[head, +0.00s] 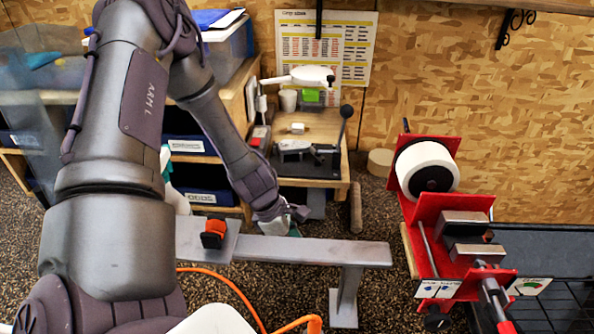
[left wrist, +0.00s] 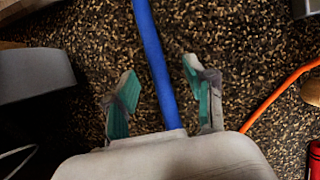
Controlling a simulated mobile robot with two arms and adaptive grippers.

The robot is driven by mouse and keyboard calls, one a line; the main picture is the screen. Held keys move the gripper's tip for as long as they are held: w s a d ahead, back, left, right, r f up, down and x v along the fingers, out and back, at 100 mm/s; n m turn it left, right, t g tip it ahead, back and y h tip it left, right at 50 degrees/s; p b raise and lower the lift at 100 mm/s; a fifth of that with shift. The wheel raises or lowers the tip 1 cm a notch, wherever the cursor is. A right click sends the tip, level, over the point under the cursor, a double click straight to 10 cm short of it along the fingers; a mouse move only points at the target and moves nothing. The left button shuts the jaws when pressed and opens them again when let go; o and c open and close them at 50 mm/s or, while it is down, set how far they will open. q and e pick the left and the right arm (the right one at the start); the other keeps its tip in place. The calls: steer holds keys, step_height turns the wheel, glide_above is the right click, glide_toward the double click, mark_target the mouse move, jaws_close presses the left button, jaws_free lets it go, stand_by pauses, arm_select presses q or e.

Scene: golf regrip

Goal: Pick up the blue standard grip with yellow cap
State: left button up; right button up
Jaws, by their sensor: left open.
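My left gripper (head: 287,218) is in the head view, at the end of the arm reaching down over the grey metal beam. In the left wrist view my left gripper (left wrist: 163,85) is open, with its two teal-padded fingers apart. A long blue grip (left wrist: 152,48) runs between the fingers from the top edge down to the gripper's pale body, which hides its lower end. It is apart from both fingers in the picture; its depth is unclear. No yellow cap shows. The blue grip cannot be made out in the head view. My right gripper is not in view.
A grey beam (head: 330,252) with an orange-and-black clamp (head: 213,234) crosses the middle. A red machine with a white roll (head: 427,168) stands at right. A wooden bench (head: 322,133) with tools is behind. An orange hose (head: 235,292) lies on the speckled floor.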

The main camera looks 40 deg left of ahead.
arm_select(q)
steer(key=shift+a+p+x, duration=0.2)
steer(key=shift+x, duration=0.9)
steer(key=shift+a+p+x, duration=0.15)
steer(key=shift+x, duration=0.9)
steer(key=shift+w, duration=0.1)
jaws_close()
